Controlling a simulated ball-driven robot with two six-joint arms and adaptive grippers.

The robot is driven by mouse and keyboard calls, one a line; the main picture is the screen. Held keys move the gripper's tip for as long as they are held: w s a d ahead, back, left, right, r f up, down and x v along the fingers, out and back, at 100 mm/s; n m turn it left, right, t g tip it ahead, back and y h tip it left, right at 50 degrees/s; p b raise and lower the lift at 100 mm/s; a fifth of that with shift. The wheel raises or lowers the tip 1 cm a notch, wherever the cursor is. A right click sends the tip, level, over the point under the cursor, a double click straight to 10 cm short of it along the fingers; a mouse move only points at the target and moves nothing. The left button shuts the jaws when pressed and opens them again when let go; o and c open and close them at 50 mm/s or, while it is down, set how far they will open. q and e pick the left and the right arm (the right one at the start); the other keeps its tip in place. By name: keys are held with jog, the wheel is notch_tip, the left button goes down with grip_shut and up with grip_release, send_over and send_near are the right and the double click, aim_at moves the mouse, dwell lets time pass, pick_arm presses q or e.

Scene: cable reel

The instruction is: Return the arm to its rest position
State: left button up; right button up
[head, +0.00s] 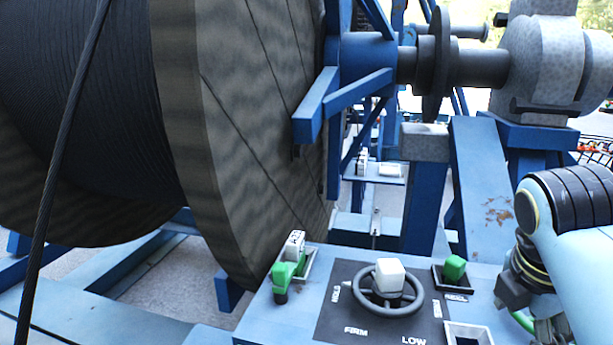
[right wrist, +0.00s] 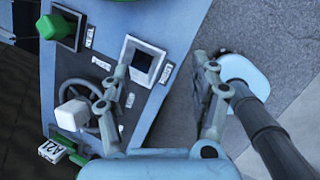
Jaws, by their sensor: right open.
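My right arm (head: 575,215) comes in at the right edge of the head view. Its gripper (head: 530,295) hangs beside the right end of the blue control panel (head: 275,325), partly cut off by the frame. In the right wrist view the two fingers of this gripper (right wrist: 164,85) are spread apart with nothing between them. Beyond them lie the panel edge, a white-framed square recess (right wrist: 142,60) and grey floor. My left gripper is not in view.
The panel carries a dark handwheel (head: 388,308) with a white knob, a green block (head: 455,268), and a green handle (head: 281,280) beside a white tag (head: 293,244). A large cable reel (head: 245,140) fills the left. A blue stand (head: 485,180) rises behind my arm.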

jog(key=s+a+f+m+y, duration=0.1)
jog(key=s+f+m, duration=0.1)
jog(key=s+m, duration=0.7)
jog(key=s+a+f+m+y, duration=0.1)
jog(key=s+f+m, duration=0.1)
jog(key=s+m, duration=0.75)
notch_tip(320, 180, down, 40)
jog(key=s+d+b, duration=0.2)
jog(key=d+b, duration=0.1)
jog(key=b, duration=1)
jog(key=s+f+b, duration=0.4)
jog(key=s+f, duration=0.2)
jog(key=f, duration=0.3)
jog(key=s+f+g+b, duration=0.1)
jog(key=s+f+b, duration=0.2)
jog(key=s+f, duration=0.3)
jog(key=s+f+g+b, duration=0.1)
jog(key=s+f+b, duration=0.3)
jog(key=f, duration=0.8)
jog(key=s+d, duration=0.1)
jog(key=s, duration=0.1)
jog(key=shift+s+f+m+b, duration=0.3)
jog(key=shift+m, duration=0.05)
